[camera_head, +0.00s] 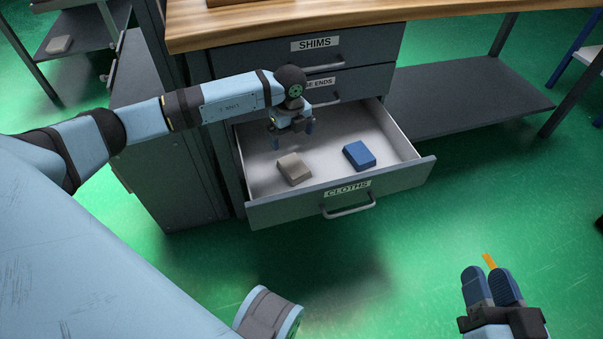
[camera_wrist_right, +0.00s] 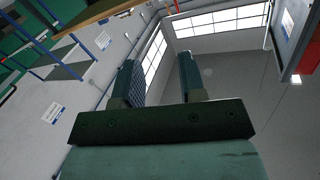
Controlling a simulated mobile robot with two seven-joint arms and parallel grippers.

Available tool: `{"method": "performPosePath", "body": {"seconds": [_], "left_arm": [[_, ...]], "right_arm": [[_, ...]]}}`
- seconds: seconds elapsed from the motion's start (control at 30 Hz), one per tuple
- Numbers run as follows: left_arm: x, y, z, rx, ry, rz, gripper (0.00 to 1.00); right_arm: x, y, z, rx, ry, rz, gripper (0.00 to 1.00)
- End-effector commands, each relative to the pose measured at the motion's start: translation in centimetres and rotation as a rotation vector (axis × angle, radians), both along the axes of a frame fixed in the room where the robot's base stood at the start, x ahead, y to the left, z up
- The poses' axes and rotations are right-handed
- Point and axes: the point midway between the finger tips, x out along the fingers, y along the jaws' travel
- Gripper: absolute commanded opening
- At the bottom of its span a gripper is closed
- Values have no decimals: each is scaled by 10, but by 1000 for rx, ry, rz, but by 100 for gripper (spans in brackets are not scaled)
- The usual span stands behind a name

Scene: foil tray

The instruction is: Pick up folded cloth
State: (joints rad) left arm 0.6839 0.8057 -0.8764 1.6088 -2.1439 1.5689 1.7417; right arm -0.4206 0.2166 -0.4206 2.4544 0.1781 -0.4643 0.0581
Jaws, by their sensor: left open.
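The drawer labelled CLOTHS (camera_head: 340,204) is pulled out under the bench. In it lie a grey-beige folded cloth (camera_head: 294,169) near the front left and a blue folded cloth (camera_head: 359,155) to its right, apart from each other. My left gripper (camera_head: 292,137) is open and empty, pointing down over the drawer's left part, behind the grey-beige cloth and apart from both cloths. My right gripper (camera_head: 491,284) is far from the drawer, at the lower right. Its fingers (camera_wrist_right: 160,80) stand apart with nothing between them in the right wrist view.
A drawer labelled SHIMS (camera_head: 315,44) and another below it are shut above the open drawer. The wooden bench top (camera_head: 430,14) overhangs them. A dark lower shelf (camera_head: 460,95) is at right. Green floor in front is clear.

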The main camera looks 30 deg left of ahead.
Motion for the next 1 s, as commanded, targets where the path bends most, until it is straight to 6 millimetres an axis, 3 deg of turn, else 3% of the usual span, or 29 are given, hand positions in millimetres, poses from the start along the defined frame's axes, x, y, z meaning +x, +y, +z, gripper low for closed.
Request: {"method": "performPosePath", "body": {"seconds": [0.3,0.4,0.6,0.77,0.9,1.0], "left_arm": [[-1,-2,-60,-4,3,-4,100],[-1,-2,-76,-5,2,-4,100],[1,-2,-88,-6,1,-4,100],[5,-3,-112,-6,1,-4,100],[6,-3,-130,-6,2,-5,100],[6,-3,-134,-5,0,-5,100]], "right_arm": [[2,0,-26,-55,31,22,37],[7,-3,-24,-79,-14,20,37],[10,-5,-23,-106,-58,16,37],[17,-9,-28,-150,-131,8,37],[25,-14,-20,-204,-229,3,37],[26,-15,-18,-218,-248,1,37]]}}
